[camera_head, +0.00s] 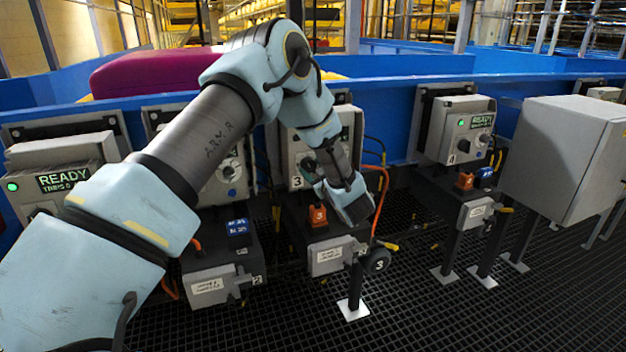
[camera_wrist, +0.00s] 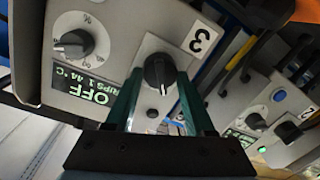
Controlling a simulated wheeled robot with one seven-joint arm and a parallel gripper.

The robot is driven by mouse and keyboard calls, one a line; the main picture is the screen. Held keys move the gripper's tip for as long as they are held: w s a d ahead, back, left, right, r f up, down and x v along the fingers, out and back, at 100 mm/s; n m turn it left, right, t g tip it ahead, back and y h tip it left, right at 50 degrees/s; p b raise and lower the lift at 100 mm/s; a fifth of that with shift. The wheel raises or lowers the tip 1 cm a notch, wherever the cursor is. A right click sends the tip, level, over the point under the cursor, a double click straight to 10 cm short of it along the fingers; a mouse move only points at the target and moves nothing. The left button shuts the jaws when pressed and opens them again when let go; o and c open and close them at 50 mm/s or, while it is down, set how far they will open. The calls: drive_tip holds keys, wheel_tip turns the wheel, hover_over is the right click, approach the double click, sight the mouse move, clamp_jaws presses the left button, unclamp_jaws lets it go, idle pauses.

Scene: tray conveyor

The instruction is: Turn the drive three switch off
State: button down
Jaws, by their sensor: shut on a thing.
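The drive three switch is a black rotary knob (camera_wrist: 159,70) on a grey control box (camera_wrist: 92,30) labelled 3 in the wrist view. My gripper (camera_wrist: 159,84) has its two teal fingers on either side of this knob, shut on it. The box's display (camera_wrist: 92,90) appears turned over and reads OFF, with a trips line and a temperature below. In the head view my arm reaches down in front of box 3 (camera_head: 297,146), covering most of its face and hiding its display. The knob's pointer mark is not clear.
Box 3 also has a grey dial (camera_wrist: 74,42) beside the display and a small black button (camera_wrist: 152,113). Neighbouring drive boxes 2 (camera_head: 228,172) and 4 (camera_head: 465,130) stand either side. Lower units with an orange plug (camera_head: 317,215) and hanging cables sit beneath. A grey cabinet (camera_head: 560,150) stands right.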

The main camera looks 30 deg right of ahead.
drive_tip(key=n+b, duration=0.1)
drive_tip(key=b, duration=0.1)
drive_tip(key=n+b, duration=0.2)
drive_tip(key=shift+f+n, duration=0.3)
drive_tip(key=n+b, duration=0.3)
drive_tip(key=b, duration=0.2)
drive_tip(key=shift+a+h, duration=0.1)
drive_tip(key=shift+h, duration=0.2)
drive_tip(key=n+b, duration=0.3)
drive_tip(key=b, duration=0.1)
drive_tip(key=shift+r+g+b, duration=0.1)
drive_tip(key=shift+g+b, duration=0.2)
drive_tip(key=shift+a+r+n, duration=0.1)
drive_tip(key=shift+n, duration=0.3)
drive_tip(key=shift+c, duration=1.3)
unclamp_jaws()
drive_tip(key=s+a+b, duration=0.1)
drive_tip(key=s, duration=0.9)
drive_tip(key=shift+s+a+r, duration=0.15)
drive_tip(key=shift+s+r, duration=0.2)
drive_tip(key=shift+r, duration=0.1)
